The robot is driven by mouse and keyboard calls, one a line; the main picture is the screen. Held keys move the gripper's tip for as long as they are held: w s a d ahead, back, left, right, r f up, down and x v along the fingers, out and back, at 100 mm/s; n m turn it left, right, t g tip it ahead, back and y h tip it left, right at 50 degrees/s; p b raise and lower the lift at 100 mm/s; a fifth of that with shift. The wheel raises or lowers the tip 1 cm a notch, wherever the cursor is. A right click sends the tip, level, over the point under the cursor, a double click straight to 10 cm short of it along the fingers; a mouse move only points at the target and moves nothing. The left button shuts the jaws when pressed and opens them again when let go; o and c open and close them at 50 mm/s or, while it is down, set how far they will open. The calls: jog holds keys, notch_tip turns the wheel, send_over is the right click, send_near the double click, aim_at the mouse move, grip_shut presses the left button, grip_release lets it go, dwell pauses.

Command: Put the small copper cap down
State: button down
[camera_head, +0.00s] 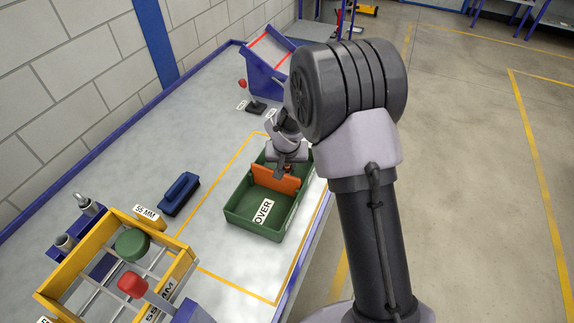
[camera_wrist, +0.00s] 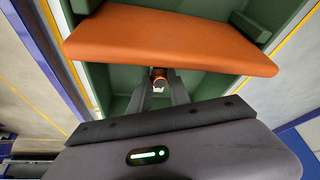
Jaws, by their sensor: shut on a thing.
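The small copper cap (camera_wrist: 160,73) is between the fingertips of my gripper (camera_wrist: 161,86) in the wrist view. My gripper is shut on it. In the head view my gripper (camera_head: 288,169) reaches down at the green bin (camera_head: 246,204) marked OVER, beside its orange divider (camera_head: 274,180). The divider (camera_wrist: 170,40) also spans the wrist view, just beyond the cap. The cap appears over the part of the bin on the far side of the divider in the head view. Whether it touches the bin floor cannot be told.
A blue block (camera_head: 179,193) lies left of the bin. A blue sloped stand (camera_head: 266,62) is behind.

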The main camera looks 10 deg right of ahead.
jog(key=shift+f, duration=0.15)
jog(key=c, duration=1.2)
grip_release()
jog(key=shift+c, duration=0.2)
jog(key=s+r+p, duration=0.1)
jog(key=s+r, duration=0.2)
jog(key=r, duration=0.4)
jog(key=s+r+m+p, duration=0.1)
jog(key=s+r, duration=0.3)
jog(key=r, duration=0.2)
jog(key=s+r+p, duration=0.1)
jog(key=s+r, duration=0.2)
jog(key=r, duration=0.4)
jog(key=s+a+r+y, duration=0.1)
jog(key=s+r, duration=0.3)
jog(key=s, duration=0.7)
jog(key=s+a+r+t+y, duration=0.1)
jog(key=s+r, duration=0.3)
jog(key=s, duration=0.7)
jog(key=shift+s+a+r+m+t+y, duration=0.25)
jog(key=shift+a+m+y, duration=0.2)
jog(key=shift+a, duration=0.3)
